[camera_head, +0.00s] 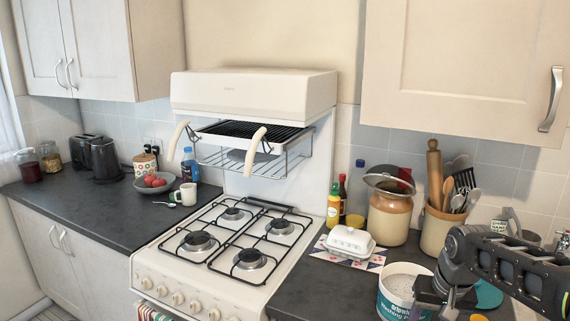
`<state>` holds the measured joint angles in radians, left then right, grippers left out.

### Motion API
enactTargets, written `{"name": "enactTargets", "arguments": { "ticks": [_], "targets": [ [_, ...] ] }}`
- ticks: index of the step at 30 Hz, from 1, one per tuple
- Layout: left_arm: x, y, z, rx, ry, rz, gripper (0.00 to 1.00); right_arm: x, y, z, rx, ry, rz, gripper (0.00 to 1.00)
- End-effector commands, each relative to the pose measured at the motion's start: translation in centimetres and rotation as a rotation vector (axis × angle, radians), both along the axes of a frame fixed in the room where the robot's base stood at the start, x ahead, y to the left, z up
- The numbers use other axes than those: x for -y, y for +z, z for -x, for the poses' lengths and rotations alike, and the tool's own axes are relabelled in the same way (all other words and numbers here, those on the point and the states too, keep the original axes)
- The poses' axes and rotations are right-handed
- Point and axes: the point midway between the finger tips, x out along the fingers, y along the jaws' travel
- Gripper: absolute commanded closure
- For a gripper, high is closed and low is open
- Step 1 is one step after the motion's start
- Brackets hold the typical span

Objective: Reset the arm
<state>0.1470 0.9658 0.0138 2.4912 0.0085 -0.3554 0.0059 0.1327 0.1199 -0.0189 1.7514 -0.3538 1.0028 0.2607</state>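My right arm comes in at the lower right. My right gripper (438,301) hangs down at the bottom edge, beside or in front of a white tub (390,299) with a teal label. Its fingertips are small, dark and partly cut off, so its opening and any contact with the tub cannot be made out. My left arm and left gripper are not in view.
A white gas cooker (210,270) with a raised grill stands in the middle. On the right worktop are a butter dish (349,241), a lidded jar (390,215), a utensil pot (436,229) and bottles. A wall cupboard (470,60) hangs above. The left worktop (95,215) has clear room in front.

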Motion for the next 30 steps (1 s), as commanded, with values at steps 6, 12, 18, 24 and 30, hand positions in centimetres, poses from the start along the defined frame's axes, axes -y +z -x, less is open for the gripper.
{"name": "enactTargets", "arguments": {
  "ticks": [6,12,18,24,30],
  "targets": [
    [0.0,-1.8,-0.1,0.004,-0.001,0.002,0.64,-6.1,-11.7,-0.5,-0.029,0.102,-0.084,0.51],
    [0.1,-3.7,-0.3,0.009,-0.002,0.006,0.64,-13.8,-25.1,2.8,-0.059,0.182,-0.197,0.51],
    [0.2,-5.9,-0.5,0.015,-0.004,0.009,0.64,-21.3,-37.2,11.1,-0.100,0.207,-0.300,0.51],
    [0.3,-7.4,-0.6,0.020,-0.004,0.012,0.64,-25.4,-43.8,20.2,-0.138,0.196,-0.341,0.51],
    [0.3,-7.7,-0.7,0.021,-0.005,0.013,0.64,-26.3,-45.2,23.7,-0.146,0.189,-0.341,0.51]
  ]
}}
